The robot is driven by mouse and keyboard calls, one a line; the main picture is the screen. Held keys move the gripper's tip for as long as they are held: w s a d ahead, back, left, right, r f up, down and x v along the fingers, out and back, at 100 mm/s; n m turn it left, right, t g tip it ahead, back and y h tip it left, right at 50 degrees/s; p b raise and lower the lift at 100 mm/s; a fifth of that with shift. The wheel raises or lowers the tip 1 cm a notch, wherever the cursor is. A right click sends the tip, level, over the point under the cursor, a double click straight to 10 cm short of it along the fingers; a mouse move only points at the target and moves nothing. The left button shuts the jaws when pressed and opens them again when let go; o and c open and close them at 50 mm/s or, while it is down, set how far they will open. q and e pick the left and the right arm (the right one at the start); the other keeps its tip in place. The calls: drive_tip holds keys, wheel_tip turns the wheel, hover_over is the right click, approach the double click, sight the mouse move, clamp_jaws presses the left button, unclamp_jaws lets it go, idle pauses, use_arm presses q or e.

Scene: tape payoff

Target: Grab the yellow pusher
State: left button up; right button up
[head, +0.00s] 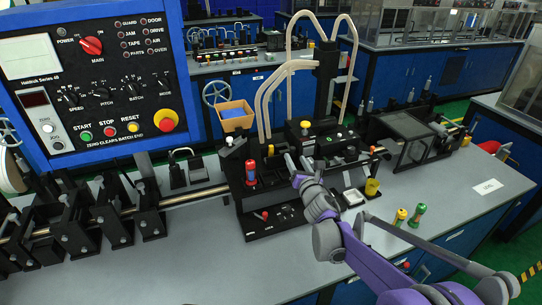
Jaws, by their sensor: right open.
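My right gripper (297,165) is open at the end of the purple arm, over the middle of the black fixture (285,217). It is left of and beyond the yellow piece, well apart from it. Nothing shows between its fingers. My left gripper is not in view.
A red-topped piece (250,172) stands in the fixture, left of my gripper. A blue control panel (90,80) rises at the left. The bench around the white label (488,187) is clear.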

sight(272, 147)
drive_tip(key=a+n+y, duration=0.1)
drive_tip(key=w+a+f+n, duration=0.1)
drive_tip(key=a+n, duration=0.1)
drive_tip(key=w+a+f+n+y, duration=0.1)
drive_tip(key=n, duration=0.1)
drive_tip(key=shift+w+a+y, duration=0.15)
drive_tip(key=shift+a+y, duration=0.15)
drive_tip(key=p+x, duration=0.1)
drive_tip(key=x, duration=0.3)
drive_tip(key=shift+w+a+f, duration=0.1)
drive_tip(key=shift+w+a, duration=0.1)
drive_tip(key=shift+w, duration=0.1)
drive_tip(key=shift+f+p+x, duration=0.15)
drive_tip(key=shift+x, duration=0.8)
drive_tip(key=shift+f+p+x, duration=0.15)
drive_tip(key=shift+f+x, duration=0.05)
drive_tip(key=shift+x, duration=0.8)
drive_tip(key=shift+f+p+x, duration=0.15)
drive_tip(key=shift+x, duration=0.8)
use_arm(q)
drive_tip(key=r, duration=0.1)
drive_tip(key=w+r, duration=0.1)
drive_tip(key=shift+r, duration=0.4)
use_arm(e)
clamp_jaws()
